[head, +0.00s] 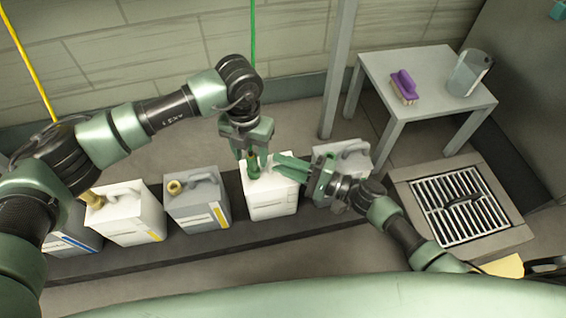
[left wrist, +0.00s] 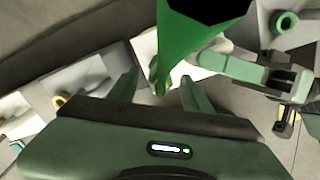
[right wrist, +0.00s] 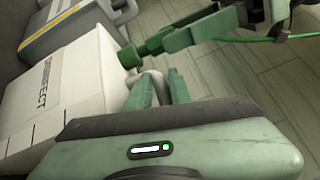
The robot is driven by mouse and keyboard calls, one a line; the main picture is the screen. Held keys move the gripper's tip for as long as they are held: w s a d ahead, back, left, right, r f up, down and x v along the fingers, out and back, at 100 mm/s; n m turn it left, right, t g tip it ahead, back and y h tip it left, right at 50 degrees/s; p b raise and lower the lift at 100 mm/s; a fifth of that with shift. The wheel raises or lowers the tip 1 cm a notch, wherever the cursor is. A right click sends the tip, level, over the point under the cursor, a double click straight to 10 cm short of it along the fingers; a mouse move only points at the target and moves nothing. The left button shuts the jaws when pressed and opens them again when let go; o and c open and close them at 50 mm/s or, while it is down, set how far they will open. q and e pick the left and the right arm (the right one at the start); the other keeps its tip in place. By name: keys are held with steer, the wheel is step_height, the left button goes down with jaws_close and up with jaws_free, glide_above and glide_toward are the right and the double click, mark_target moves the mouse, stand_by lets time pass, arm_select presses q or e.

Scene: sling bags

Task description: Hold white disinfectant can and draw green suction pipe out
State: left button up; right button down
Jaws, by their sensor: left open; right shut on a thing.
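The white disinfectant can (head: 270,203) stands on the dark low ledge, with lettering on its side in the right wrist view (right wrist: 62,75). The green suction pipe (head: 254,165) sits upright at its top opening; its green fitting shows in the right wrist view (right wrist: 130,57). My right gripper (head: 280,167) is shut on the can's handle (right wrist: 143,92). My left gripper (head: 253,154) is open above the can, its fingers to either side of the pipe. In the left wrist view a wide green part (left wrist: 198,42) of the pipe hides much of the can.
A grey can (head: 197,207) and another white can (head: 125,217) stand to the left on the ledge (head: 215,235). A grey can (head: 342,158) stands close on the right. A side table (head: 428,70) holds a purple brush (head: 404,86) and a clear jug (head: 468,75). A floor grate (head: 460,207) lies right.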

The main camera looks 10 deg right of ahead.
arm_select(q)
steer(key=shift+f, duration=0.8)
arm_select(e)
steer(key=shift+s+f, duration=0.1)
arm_select(q)
jaws_close()
step_height(320, 180, up, 22)
stand_by(4.2)
steer(key=shift+r, duration=0.1)
stand_by(0.3)
step_height(320, 180, up, 4)
steer(key=shift+f, duration=0.15)
stand_by(0.3)
arm_select(e)
steer(key=c, duration=1.2)
jaws_free()
